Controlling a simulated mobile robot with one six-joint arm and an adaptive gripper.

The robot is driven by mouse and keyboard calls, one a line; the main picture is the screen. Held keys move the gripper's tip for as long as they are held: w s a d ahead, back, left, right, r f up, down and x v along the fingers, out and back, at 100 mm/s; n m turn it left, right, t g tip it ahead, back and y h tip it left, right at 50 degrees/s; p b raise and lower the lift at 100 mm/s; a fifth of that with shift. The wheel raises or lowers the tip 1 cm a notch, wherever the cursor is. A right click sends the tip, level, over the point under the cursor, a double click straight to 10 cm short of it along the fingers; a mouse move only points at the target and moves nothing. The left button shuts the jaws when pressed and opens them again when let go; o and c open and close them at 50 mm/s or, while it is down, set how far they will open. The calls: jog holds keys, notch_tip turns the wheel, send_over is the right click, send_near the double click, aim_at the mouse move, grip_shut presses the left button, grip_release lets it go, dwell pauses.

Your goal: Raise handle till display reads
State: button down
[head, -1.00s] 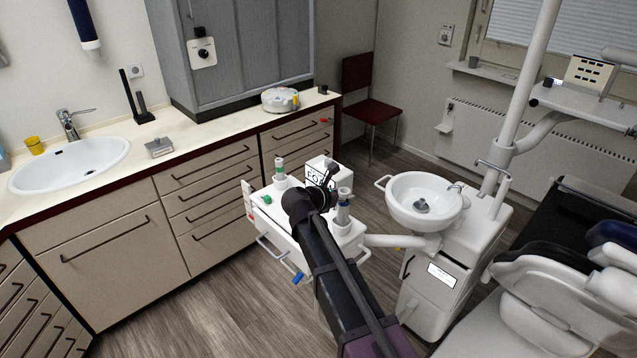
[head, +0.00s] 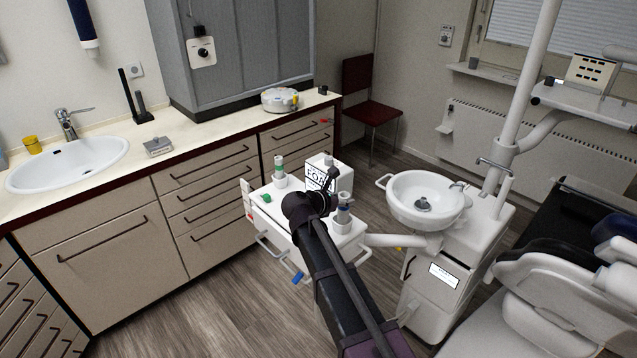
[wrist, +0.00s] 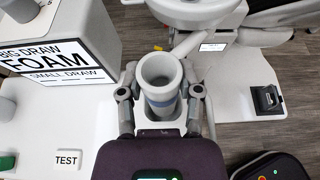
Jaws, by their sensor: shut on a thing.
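A grey upright hollow tube with a blue band (wrist: 163,108) stands on the white unit (head: 262,220); it also shows in the head view (head: 344,214). My gripper (wrist: 160,92) has a finger on each side of this tube and is shut on it. In the head view my gripper (head: 328,192) is partly hidden by my own arm. A white box (wrist: 75,20) beside the tube bears a panel reading FOAM (wrist: 50,58), with SMALL DRAW below and a partly cut-off line above. No separate handle can be made out.
A second tube with a green band (head: 280,172) and a green knob (head: 266,198) are on the unit. A TEST label (wrist: 67,160) lies near its edge. A white basin (head: 423,190) is to the right. The counter (head: 215,125) is behind.

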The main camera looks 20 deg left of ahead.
jog(key=shift+f+b, duration=0.5)
jog(key=shift+f, duration=0.15)
jog(key=shift+c, duration=1)
grip_release()
jog(key=shift+r, duration=0.1)
